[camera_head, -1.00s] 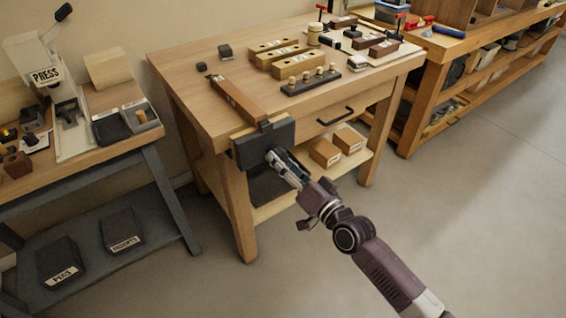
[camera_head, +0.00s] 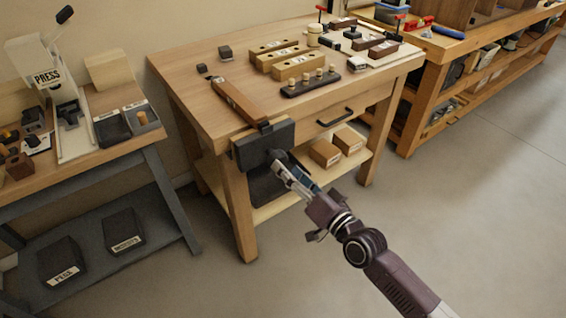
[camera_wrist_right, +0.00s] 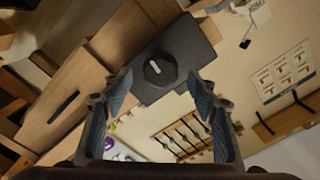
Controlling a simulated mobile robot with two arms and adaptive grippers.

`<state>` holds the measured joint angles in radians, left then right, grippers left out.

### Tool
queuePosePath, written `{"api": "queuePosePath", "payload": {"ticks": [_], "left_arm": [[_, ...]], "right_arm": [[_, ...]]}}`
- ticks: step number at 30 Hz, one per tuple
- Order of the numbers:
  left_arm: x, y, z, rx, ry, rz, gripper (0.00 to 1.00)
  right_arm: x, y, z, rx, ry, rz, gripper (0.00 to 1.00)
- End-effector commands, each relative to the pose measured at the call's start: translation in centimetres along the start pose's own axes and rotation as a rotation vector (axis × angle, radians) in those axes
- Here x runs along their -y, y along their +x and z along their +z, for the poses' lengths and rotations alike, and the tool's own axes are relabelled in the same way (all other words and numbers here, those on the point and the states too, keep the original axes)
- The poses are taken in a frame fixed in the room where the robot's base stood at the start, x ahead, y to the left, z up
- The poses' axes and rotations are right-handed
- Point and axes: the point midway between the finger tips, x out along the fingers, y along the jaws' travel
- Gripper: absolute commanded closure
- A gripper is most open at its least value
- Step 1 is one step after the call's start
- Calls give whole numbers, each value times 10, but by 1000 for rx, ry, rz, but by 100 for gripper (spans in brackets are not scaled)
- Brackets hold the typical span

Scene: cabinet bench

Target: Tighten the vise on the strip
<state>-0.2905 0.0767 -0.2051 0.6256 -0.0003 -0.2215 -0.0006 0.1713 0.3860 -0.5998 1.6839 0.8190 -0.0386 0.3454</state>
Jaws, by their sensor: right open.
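The vise (camera_head: 250,152) is a dark grey block on the front left corner of the wooden bench. Its round dark knob (camera_head: 277,155) faces outward; the wrist view shows the knob (camera_wrist_right: 157,68) with a light mark on it. A long brown strip (camera_head: 237,100) lies on the bench top, its near end at the vise's upper edge. Whether the jaws touch it, I cannot tell. My right gripper (camera_head: 284,174) is just in front of the knob. In the wrist view its blue-padded fingers (camera_wrist_right: 160,97) are spread and empty, with the knob beyond them. My left gripper is not in view.
The bench top holds wooden blocks (camera_head: 275,57), a peg rack (camera_head: 310,81) and small dark blocks (camera_head: 225,52). A drawer handle (camera_head: 335,117) sticks out right of the vise. Boxes (camera_head: 325,152) sit on the shelf below. The floor (camera_head: 460,200) at right is clear.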

Motion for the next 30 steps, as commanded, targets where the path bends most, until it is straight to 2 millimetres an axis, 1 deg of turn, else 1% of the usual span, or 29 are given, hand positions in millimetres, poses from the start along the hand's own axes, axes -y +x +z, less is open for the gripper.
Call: {"api": "queuePosePath", "payload": {"ticks": [1,3,9,13,27,28,30], "left_arm": [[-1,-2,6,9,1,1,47],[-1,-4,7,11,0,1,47],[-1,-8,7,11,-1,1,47],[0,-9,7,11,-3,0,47],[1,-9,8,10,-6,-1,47],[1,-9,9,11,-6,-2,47],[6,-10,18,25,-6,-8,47]], "right_arm": [[1,-5,0,1,0,0,46],[0,-10,0,1,-1,0,46],[0,-26,0,2,-1,1,46],[1,-34,-1,0,-1,-1,46],[1,-36,0,0,0,-1,46],[1,-36,0,0,0,-1,46],[1,-36,0,0,0,-1,46]]}}
